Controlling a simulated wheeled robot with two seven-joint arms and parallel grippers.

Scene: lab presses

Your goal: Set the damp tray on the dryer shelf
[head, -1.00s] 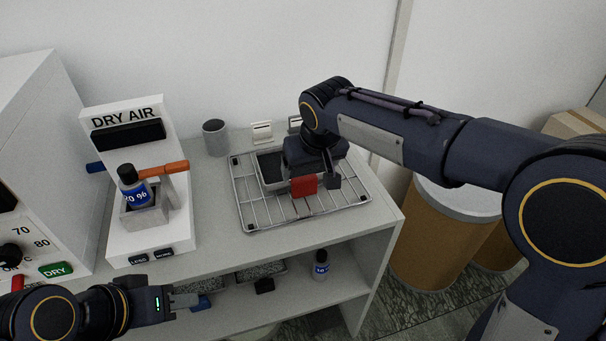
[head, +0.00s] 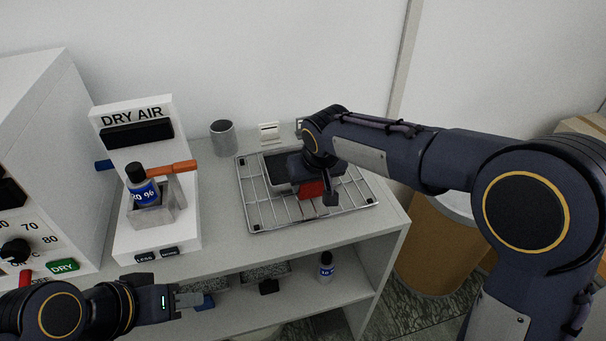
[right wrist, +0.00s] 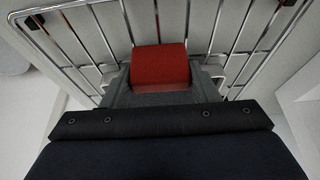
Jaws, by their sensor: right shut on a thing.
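A dark-filled tray (head: 277,165) with a metal rim and a red handle (head: 311,189) sits on the wire rack on the bench. My right gripper (head: 322,185) is over the handle end of the tray and shut on the handle; the arm hides part of the tray. In the right wrist view the red handle (right wrist: 160,66) shows between the grey fingers, over the rack's wires. My left gripper (head: 190,300) is low at the left, in front of the lower shelf; its finger gap is not clear. The dryer (head: 40,150) with a dial and green DRY button stands at the left edge; its inside is hidden.
The DRY AIR stand (head: 135,120) holds a blue-labelled bottle (head: 142,185). A grey cup (head: 222,138) stands behind the wire rack (head: 262,228). The lower shelf (head: 320,293) holds grainy-filled trays and a small bottle (head: 326,266). Brown drums stand right of the bench.

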